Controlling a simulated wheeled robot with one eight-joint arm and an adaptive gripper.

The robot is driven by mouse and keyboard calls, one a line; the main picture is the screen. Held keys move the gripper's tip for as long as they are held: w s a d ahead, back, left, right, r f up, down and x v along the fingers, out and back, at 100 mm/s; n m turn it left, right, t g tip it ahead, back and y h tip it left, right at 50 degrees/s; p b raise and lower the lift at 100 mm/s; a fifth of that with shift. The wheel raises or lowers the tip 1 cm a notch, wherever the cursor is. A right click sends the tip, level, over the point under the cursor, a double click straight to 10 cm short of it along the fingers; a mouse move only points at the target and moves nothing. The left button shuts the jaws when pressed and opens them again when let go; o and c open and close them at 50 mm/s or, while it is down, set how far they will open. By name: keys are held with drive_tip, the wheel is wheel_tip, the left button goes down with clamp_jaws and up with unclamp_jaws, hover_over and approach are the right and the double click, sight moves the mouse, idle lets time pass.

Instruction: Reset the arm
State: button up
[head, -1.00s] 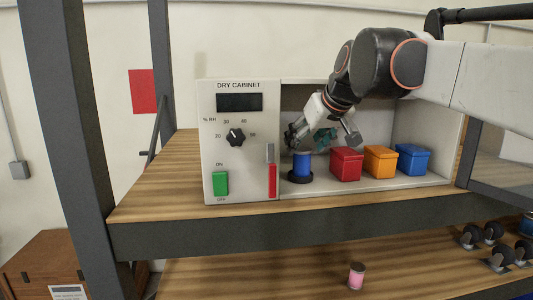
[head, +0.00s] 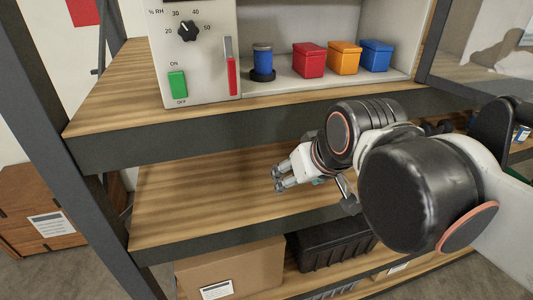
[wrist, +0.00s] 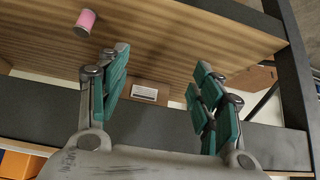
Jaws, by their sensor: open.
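My gripper (head: 314,190) hangs in front of the wooden shelf below the cabinet, with its arm reaching in from the right. In the wrist view my gripper (wrist: 156,82) has its two teal-padded fingers wide apart and nothing between them. A blue spool-like piece (head: 263,58) stands upright on a dark round base inside the dry cabinet (head: 195,70), well apart from my gripper. A small pink can (wrist: 86,20) stands on the lower shelf in the wrist view; I cannot see it in the head view.
Red (head: 309,62), orange (head: 344,58) and blue (head: 376,55) boxes sit in the cabinet. The grey upper shelf edge (head: 200,138) runs above my gripper. The lower shelf (head: 190,205) is bare at left. A cardboard box (head: 235,265) and black crate (head: 325,245) stand below.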

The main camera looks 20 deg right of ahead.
drive_tip(key=s+f, duration=0.4)
drive_tip(key=f, duration=0.2)
drive_tip(key=shift+s+d, duration=0.15)
drive_tip(key=shift+s, duration=0.1)
drive_tip(key=shift+f, duration=0.1)
